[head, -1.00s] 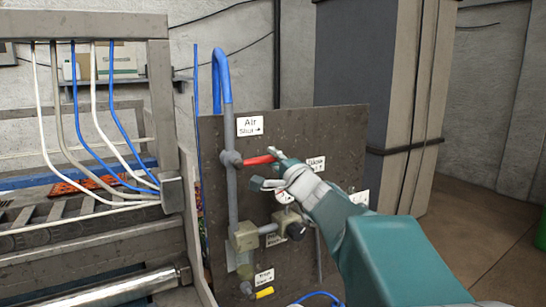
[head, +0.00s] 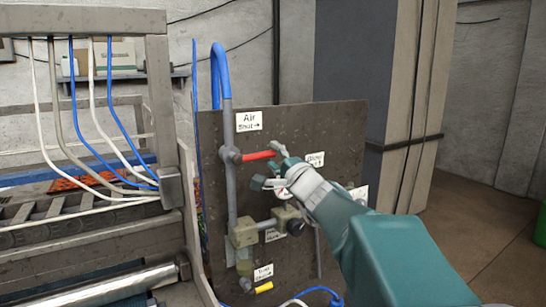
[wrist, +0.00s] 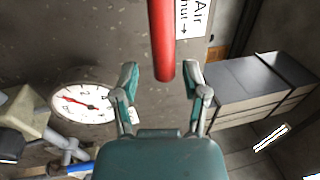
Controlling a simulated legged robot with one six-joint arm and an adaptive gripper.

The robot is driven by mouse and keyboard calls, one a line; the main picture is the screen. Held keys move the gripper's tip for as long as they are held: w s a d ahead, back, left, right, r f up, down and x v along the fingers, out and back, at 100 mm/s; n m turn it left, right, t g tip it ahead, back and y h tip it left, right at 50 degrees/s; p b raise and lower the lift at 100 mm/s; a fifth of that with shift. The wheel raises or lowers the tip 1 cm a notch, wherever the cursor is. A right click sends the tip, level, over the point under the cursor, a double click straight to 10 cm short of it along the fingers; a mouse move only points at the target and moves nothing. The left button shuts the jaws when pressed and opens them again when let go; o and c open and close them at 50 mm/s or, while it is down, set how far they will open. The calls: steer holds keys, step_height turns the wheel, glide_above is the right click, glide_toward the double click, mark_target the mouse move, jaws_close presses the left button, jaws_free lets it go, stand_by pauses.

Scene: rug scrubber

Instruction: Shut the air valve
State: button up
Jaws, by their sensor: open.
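The air valve has a red lever (head: 258,156) on a grey pipe (head: 232,185), beside the label "Air Shut →" (head: 249,121). The lever points right, roughly level, in the head view. My gripper (head: 269,168) is open at the lever's right end. In the wrist view the red lever (wrist: 162,40) comes down from the top, and its end lies between the two fingertips of my gripper (wrist: 160,78). The fingers show gaps on both sides of the lever, and contact is not visible. The valve body is out of the wrist view.
A brown panel (head: 330,118) carries the piping, a regulator (head: 244,233) and a lower yellow handle (head: 263,287). A round gauge (wrist: 82,103) is left of my gripper in the wrist view. A metal frame (head: 160,100) stands left; a grey cabinet (head: 350,70) stands behind.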

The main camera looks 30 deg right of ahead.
steer(key=s+f, duration=0.2)
steer(key=s, duration=0.9)
steer(key=shift+f, duration=0.15)
